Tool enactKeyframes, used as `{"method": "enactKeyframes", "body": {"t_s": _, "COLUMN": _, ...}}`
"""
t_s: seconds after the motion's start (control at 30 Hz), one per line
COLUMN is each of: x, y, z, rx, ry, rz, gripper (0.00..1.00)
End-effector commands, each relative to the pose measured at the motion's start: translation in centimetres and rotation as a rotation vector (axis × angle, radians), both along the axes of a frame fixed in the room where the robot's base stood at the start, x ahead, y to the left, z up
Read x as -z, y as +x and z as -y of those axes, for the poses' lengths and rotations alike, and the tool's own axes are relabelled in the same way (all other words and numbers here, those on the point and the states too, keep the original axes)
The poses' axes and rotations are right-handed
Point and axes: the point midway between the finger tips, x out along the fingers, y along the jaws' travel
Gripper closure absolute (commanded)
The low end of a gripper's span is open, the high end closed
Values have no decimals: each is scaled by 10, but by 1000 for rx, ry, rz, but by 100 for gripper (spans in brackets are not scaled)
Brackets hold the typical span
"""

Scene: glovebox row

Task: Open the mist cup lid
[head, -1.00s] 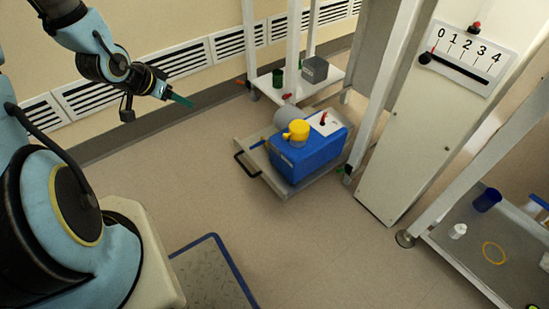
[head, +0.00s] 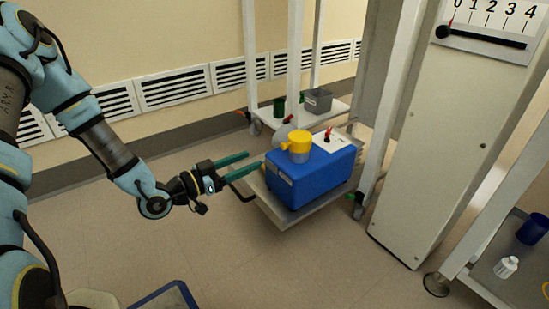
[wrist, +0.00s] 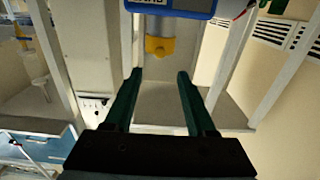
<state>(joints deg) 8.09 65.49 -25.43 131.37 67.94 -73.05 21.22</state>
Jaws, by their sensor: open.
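The mist cup's yellow lid (head: 300,147) sits on top of a blue machine (head: 310,178), with a small yellow tab towards the left. The lid looks shut. My gripper (head: 253,161) is open and empty, left of the machine, with its green fingers pointing towards it. The fingertips are apart from the lid. The wrist view appears upside down. There the yellow lid (wrist: 160,46) with its tab lies beyond the fingertips, roughly in line with the gap of my gripper (wrist: 158,74). A grey-white cup body (wrist: 157,25) shows between lid and blue machine (wrist: 175,6).
The machine stands on a low grey trolley (head: 252,200) with a black handle. A red-topped switch (head: 328,134) is right of the lid. A white-legged rack (head: 297,65) stands behind; a cream column (head: 430,150) is at right.

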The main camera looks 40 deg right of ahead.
Motion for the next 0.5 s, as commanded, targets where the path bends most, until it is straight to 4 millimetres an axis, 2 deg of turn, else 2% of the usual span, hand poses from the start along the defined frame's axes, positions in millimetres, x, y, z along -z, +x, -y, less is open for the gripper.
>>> {"method": "enactKeyframes", "body": {"t_s": 0.5, "x": 2, "y": -5, "z": 86, "rx": 1, "ry": 2, "rz": 1, "gripper": 44}}
